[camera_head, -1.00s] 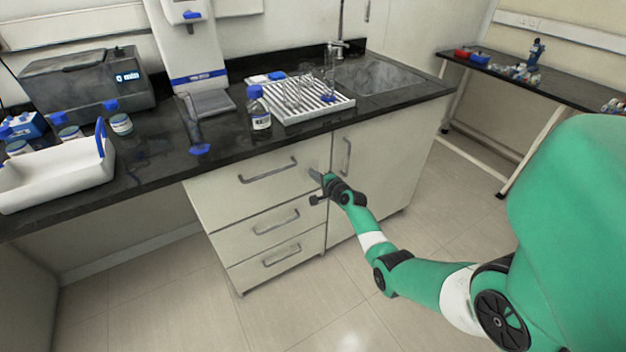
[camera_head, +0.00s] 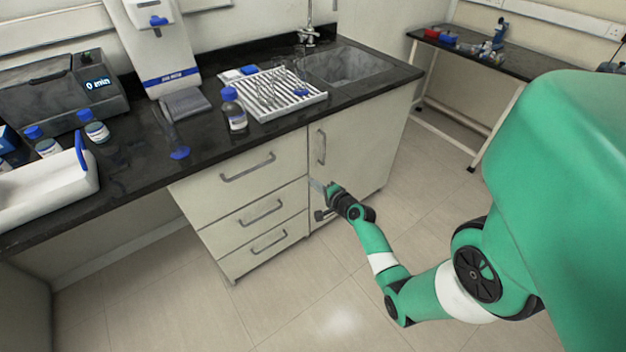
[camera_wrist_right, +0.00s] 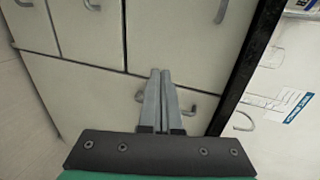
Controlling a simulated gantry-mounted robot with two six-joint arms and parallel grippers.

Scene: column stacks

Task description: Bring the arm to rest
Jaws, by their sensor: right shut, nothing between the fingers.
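My right arm (camera_head: 378,255) reaches in from the right of the head view, bent at the elbow. My right gripper (camera_head: 318,185) is in front of the lab bench cabinet, below the counter edge, by the seam between the drawers (camera_head: 262,208) and the cupboard door (camera_head: 365,150). In the right wrist view the two grey fingers (camera_wrist_right: 160,75) lie side by side, shut with nothing between them, with the cabinet fronts behind. I cannot tell whether the fingertips touch the cabinet. My left gripper is not in view.
The black counter (camera_head: 130,185) holds a white tray (camera_head: 50,195), a blue-capped bottle (camera_head: 233,112), a white rack (camera_head: 285,98) with glassware and a grey device (camera_head: 60,95). A sink (camera_head: 345,66) is at the right end. A side table (camera_head: 470,60) stands back right. The floor (camera_head: 330,310) is clear.

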